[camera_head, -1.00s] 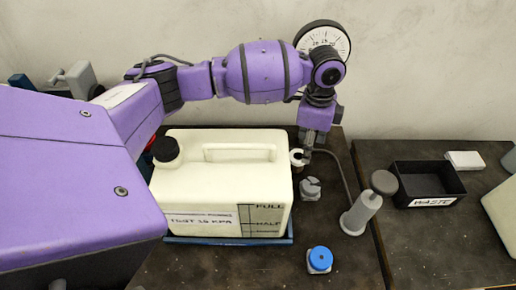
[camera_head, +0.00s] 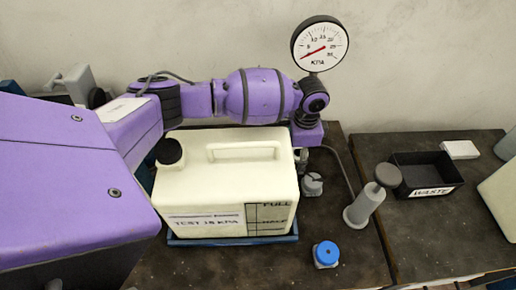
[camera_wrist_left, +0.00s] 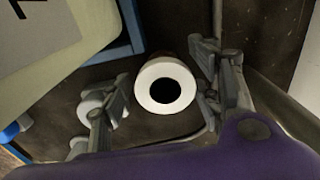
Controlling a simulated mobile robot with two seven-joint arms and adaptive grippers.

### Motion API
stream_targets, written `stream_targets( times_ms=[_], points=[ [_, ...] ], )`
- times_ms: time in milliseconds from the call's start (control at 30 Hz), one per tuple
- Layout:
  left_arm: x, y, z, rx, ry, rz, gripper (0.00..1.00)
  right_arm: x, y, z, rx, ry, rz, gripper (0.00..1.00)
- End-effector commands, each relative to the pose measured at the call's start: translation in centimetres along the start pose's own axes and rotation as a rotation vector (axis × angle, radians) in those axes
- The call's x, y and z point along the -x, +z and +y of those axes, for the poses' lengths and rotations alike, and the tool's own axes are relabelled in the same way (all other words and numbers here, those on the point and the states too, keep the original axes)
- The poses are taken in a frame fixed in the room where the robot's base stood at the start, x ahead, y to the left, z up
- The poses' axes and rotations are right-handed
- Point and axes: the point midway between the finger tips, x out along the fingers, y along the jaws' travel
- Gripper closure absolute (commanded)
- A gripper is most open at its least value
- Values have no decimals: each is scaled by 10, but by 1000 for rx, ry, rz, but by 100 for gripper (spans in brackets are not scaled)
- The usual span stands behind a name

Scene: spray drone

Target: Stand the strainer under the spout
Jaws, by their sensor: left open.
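A white ring-topped cylinder (camera_wrist_left: 167,86) with a dark round opening stands upright on the dark bench in the left wrist view. It may be the strainer; I cannot tell for sure. My left gripper (camera_wrist_left: 155,84) is open, with one finger on each side of the cylinder and gaps visible. In the head view my left arm reaches over the cream tank (camera_head: 225,190), and its fingers are mostly hidden behind the tank's right end. The tank has a black cap (camera_head: 169,151) and sits in a blue tray (camera_head: 230,241). I cannot make out a spout. My right gripper is not in view.
A round gauge (camera_head: 319,45) stands behind my arm. A grey knobbed fitting (camera_head: 312,186), a grey pump cylinder (camera_head: 363,207) and a blue-topped part (camera_head: 325,254) stand right of the tank. A black waste bin (camera_head: 430,190) is farther right.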

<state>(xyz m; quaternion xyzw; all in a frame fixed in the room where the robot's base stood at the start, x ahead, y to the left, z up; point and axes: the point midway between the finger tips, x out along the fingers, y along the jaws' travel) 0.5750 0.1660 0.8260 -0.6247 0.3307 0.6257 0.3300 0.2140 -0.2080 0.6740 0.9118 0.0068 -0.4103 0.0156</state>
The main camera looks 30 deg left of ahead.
Motion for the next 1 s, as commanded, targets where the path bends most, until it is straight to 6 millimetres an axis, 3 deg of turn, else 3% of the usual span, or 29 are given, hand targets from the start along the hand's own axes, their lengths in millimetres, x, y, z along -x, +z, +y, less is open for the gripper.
stream_targets(
  times_ms=[267, 600, 1000],
  points=[
    [-3, -1, -1, -1, -3, 2, 42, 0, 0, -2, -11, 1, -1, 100],
    [-2, -1, -1, -1, -3, 2, 85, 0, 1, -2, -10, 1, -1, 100],
    [-1, -1, -2, -1, -4, 3, 92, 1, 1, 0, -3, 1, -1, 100]
  ],
)
